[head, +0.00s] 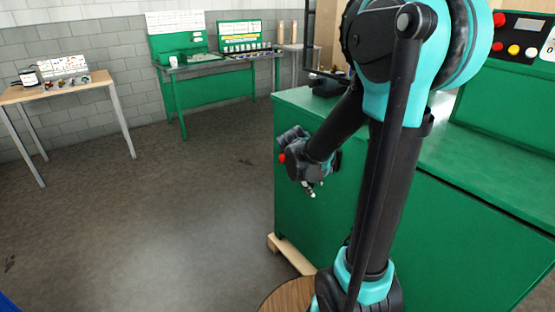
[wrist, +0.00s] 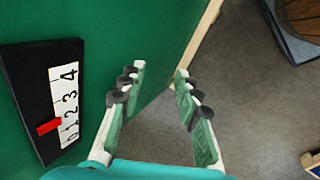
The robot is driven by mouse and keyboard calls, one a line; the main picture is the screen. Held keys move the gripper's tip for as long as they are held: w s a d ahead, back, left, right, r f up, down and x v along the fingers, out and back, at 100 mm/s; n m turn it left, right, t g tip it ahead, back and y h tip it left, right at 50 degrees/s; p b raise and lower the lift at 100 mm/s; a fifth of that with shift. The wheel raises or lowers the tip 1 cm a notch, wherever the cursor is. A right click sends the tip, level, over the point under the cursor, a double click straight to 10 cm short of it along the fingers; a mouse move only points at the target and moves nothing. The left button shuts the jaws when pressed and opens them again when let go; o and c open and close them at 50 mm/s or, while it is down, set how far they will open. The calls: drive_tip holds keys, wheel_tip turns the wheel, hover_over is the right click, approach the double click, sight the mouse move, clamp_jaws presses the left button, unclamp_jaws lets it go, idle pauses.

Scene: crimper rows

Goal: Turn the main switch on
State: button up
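In the wrist view, a black plate (wrist: 22,88) on the green cabinet side carries a white scale (wrist: 66,90) marked 0 to 4. A red pointer or lever (wrist: 48,127) stands at its low end, near 0 and 1. I cannot tell whether this is the main switch. My gripper (wrist: 160,70) is open and empty, its fingers pointing along the green face, to the right of the plate. In the head view, my gripper (head: 311,188) hangs beside the green cabinet (head: 470,230). A red spot (head: 282,157) shows beside my wrist; what it belongs to is unclear.
A control box (head: 520,35) with red, yellow and white buttons stands on the cabinet top at right. A wooden table (head: 55,92) and a green workbench (head: 215,62) stand along the grey wall. A wooden beam (head: 290,252) lies under the cabinet. The floor at left is clear.

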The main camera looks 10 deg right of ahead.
drive_tip(key=w+a+f+n+t+h, duration=0.1)
drive_tip(key=w+a+n+h, duration=0.3)
drive_tip(key=w, duration=0.6)
drive_tip(key=w+a+f+n+t+h, duration=0.15)
drive_tip(key=w+a+n, duration=0.35)
drive_tip(key=w, duration=0.5)
drive_tip(key=n+t+h, duration=0.3)
drive_tip(key=n+h, duration=0.3)
drive_tip(key=n, duration=0.1)
approach(282, 158)
drive_tip(key=x, duration=0.7)
drive_tip(key=shift+w+d+r, duration=0.15)
drive_tip(key=shift+w+r, duration=0.2)
drive_tip(key=shift+w, duration=0.15)
drive_tip(key=shift+y, duration=0.25)
clamp_jaws()
